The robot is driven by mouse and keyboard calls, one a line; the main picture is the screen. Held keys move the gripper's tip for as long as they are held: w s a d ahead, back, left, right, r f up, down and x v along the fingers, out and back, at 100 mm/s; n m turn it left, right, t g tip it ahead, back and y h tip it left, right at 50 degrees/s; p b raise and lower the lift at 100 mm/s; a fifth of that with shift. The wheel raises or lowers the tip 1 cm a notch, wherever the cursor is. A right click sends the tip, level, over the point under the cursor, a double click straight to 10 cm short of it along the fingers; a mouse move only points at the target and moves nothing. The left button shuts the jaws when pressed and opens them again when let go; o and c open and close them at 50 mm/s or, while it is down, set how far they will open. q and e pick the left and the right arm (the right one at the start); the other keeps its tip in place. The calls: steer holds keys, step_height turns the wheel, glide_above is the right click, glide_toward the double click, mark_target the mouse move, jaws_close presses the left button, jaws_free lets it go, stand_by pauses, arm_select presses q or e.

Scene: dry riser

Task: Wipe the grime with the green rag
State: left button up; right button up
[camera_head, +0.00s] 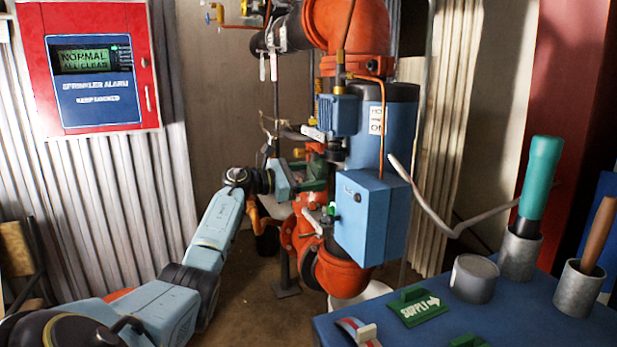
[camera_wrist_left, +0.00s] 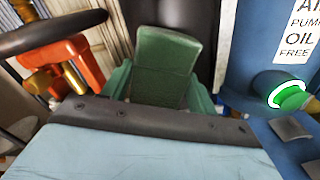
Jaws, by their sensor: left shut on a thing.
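My left gripper (camera_head: 306,179) reaches in from the left, in front of the red piping and left of the blue pump unit. It is shut on the green rag (camera_head: 314,171), which is small and partly hidden there. In the left wrist view the rag (camera_wrist_left: 165,68) is a folded green pad standing up between the green fingers of the gripper (camera_wrist_left: 160,95). No patch of grime can be made out clearly in either view. The surface behind the rag is dark in the wrist view. My right gripper is not in view.
A blue control box (camera_head: 372,215) and blue pump body (camera_head: 398,125) stand just right of the gripper. Red pipes (camera_head: 345,272) run below. A red alarm panel (camera_head: 140,50) hangs at left.

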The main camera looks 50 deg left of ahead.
arm_select(q)
steer(key=shift+w+d, duration=0.2)
steer(key=shift+w, duration=0.35)
